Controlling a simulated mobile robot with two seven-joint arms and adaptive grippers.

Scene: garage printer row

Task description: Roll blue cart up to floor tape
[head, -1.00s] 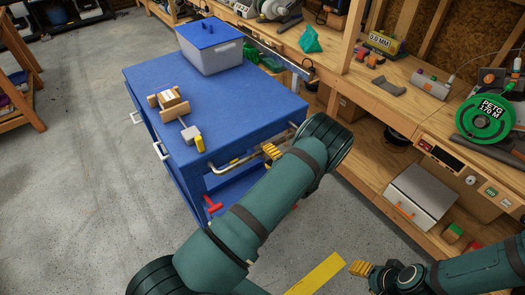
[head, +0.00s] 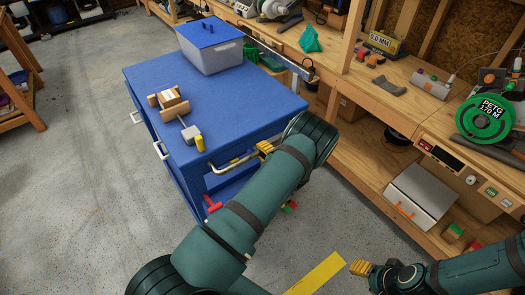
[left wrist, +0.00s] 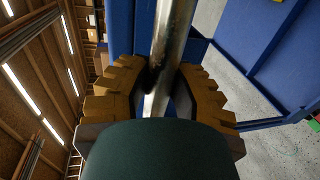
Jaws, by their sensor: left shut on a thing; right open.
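The blue cart (head: 255,105) stands left of the workbench, its metal push handle (head: 226,164) on the near side. My left gripper (head: 265,149) is at the right part of that handle, its fingers partly hidden behind my wrist. In the left wrist view its yellow fingers (left wrist: 160,88) lie on both sides of the metal bar (left wrist: 173,38), shut on it. The yellow floor tape (head: 316,275) lies on the concrete nearer to me, apart from the cart. My right gripper (head: 361,268) is open and empty, right of the tape.
On the cart are a grey bin with blue lid (head: 211,50), a wooden spool-like piece (head: 168,98) and a small grey-and-yellow item (head: 193,136). The wooden workbench (head: 405,110) bounds the right side. Floor to the cart's left is clear.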

